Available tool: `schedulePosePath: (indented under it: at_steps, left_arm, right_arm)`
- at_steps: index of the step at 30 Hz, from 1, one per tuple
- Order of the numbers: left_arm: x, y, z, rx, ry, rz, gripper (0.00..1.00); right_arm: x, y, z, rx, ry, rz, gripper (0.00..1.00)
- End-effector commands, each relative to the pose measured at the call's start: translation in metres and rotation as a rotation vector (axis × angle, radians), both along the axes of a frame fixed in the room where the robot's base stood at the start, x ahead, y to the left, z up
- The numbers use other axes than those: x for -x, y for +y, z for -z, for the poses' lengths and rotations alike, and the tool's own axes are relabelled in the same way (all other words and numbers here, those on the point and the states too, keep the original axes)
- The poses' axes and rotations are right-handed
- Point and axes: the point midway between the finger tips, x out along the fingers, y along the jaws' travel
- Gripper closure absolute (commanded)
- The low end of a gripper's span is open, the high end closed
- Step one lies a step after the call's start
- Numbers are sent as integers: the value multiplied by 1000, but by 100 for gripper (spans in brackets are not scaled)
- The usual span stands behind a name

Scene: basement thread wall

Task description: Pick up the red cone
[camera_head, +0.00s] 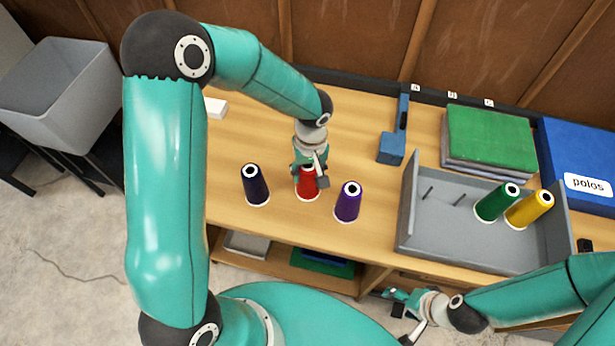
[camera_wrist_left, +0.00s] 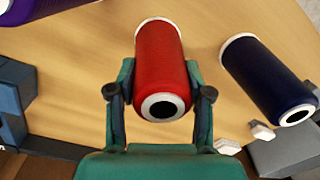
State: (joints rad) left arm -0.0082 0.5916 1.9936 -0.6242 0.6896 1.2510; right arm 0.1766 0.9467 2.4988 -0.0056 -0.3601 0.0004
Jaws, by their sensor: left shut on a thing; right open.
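The red cone (camera_head: 307,188) stands on the wooden table in the head view, between a dark navy cone (camera_head: 256,186) and a purple cone (camera_head: 348,203). My left gripper (camera_head: 311,172) is at the red cone's upper part and covers some of it. In the left wrist view the red cone (camera_wrist_left: 162,62) lies between the two fingers of my left gripper (camera_wrist_left: 160,95), which is shut on it. I cannot tell whether its base touches the table. My right gripper (camera_head: 405,312) is open and empty, low in front of the table's front edge.
A grey tray (camera_head: 425,246) at the right has pegs and holds a green cone (camera_head: 496,203) and a yellow cone (camera_head: 530,209). Behind it are a blue tool (camera_head: 391,148), a green stack (camera_head: 490,138) and a blue box (camera_head: 575,150). The navy and purple cones stand close beside the red one.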

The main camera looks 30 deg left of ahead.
Motion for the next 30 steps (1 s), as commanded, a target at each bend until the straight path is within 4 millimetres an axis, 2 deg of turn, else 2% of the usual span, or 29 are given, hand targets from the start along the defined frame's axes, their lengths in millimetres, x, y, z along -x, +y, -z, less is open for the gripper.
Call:
schedulePosePath:
  at_steps: [8, 14, 20, 30]
  left_arm:
    - [-1, 0, -5, -1, -2, -1, 90]
    - [-1, 0, -24, 0, -5, -1, 90]
    - [-2, -1, -65, 1, -9, 0, 90]
    - [-2, -1, -157, 0, -7, 1, 90]
  right_arm:
    - [0, 0, 1, 0, 0, 0, 30]
    - [0, 0, 3, 0, 0, 0, 30]
    - [0, 0, 8, 0, 0, 0, 30]
    - [0, 0, 15, 0, 0, 0, 30]
